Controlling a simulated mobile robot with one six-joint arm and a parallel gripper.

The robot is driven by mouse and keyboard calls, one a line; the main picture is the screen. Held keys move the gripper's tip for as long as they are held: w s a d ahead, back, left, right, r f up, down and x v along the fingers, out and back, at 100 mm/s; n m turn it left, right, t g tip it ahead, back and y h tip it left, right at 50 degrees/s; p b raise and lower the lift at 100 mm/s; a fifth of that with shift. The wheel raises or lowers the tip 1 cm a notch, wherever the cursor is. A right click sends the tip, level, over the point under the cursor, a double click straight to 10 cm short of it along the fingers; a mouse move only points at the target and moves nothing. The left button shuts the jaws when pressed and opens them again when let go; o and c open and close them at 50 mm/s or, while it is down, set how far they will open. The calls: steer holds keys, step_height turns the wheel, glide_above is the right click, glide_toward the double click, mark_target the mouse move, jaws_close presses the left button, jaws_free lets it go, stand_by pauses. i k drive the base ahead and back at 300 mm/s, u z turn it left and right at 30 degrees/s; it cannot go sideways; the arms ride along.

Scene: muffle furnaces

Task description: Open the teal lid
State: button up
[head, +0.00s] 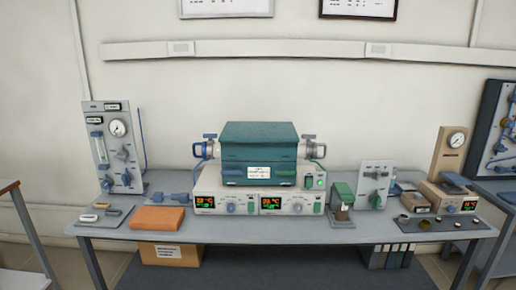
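The teal lid (258,141) forms the upper half of a box-shaped furnace at the middle of the table. It appears closed, lying on the teal lower body (232,175), which has a white label on its front. The furnace stands on a pale control base (246,206) with two lit displays and knobs. A metal tube fitting with a blue handle (199,150) sticks out at the left end. A grey fitting (308,150) sticks out at the right end. My gripper is not in view.
The grey table (300,236) also carries a gauge panel (113,148) at left, an orange block (158,218), a small green-topped device (342,201) and a wooden gauge stand (451,152) at right. A wall stands behind. The front table strip is mostly clear.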

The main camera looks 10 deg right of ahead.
mark_target(238, 140)
steer(key=i, duration=0.45)
steer(key=z, duration=0.05)
steer(key=k, duration=1.3)
steer(key=u, duration=0.2)
steer(key=i, duration=0.9)
steer(key=u, duration=0.9)
steer(key=i, duration=0.55)
steer(key=u, duration=0.15)
